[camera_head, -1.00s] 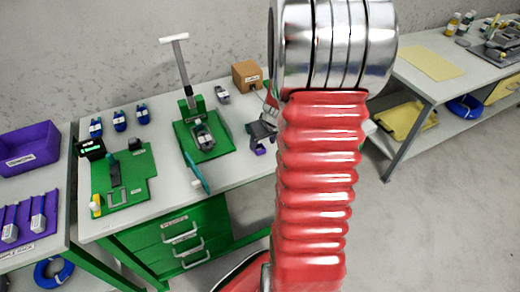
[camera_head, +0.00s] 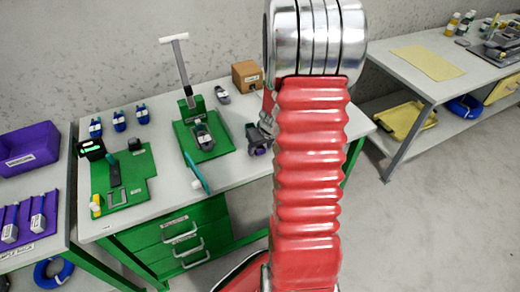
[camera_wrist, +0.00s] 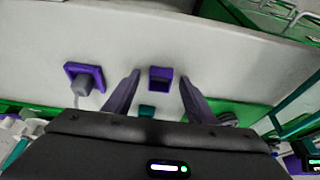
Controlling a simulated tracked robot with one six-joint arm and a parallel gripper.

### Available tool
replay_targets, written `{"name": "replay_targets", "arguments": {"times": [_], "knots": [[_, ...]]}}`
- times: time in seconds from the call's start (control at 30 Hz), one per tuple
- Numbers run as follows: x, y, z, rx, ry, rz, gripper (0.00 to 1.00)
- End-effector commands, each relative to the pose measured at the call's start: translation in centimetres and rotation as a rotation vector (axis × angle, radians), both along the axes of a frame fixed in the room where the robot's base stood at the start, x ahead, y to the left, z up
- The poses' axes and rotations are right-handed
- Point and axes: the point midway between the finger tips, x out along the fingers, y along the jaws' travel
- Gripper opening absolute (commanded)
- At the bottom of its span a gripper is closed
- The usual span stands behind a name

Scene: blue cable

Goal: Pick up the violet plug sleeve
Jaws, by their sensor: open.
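The violet plug sleeve (camera_wrist: 160,86) is a small, hollow, square-mouthed piece on the light bench top in the wrist view. It shows between and just beyond my gripper's (camera_wrist: 160,75) two fingers, with a visible gap on each side. The fingers are spread and hold nothing. In the head view my gripper (camera_head: 259,137) is low over the right part of the green-framed bench. A bit of violet shows beneath it; the red arm hides the area to its right.
A violet square flange with a grey plug (camera_wrist: 84,84) is left of the fingers in the wrist view. In the head view, a green fixture with a lever (camera_head: 206,140) stands left of my gripper. A cardboard box (camera_head: 247,75) is behind it.

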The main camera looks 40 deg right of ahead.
Motion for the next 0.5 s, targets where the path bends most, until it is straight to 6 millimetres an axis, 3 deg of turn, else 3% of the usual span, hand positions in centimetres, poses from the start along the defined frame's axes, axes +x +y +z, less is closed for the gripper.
{"name": "replay_targets", "arguments": {"times": [0.37,0.5], "knots": [[0.00,0.04,0.03,0.001,0.000,0.001,0.51],[0.00,0.05,0.03,0.001,0.000,0.001,0.41]]}}
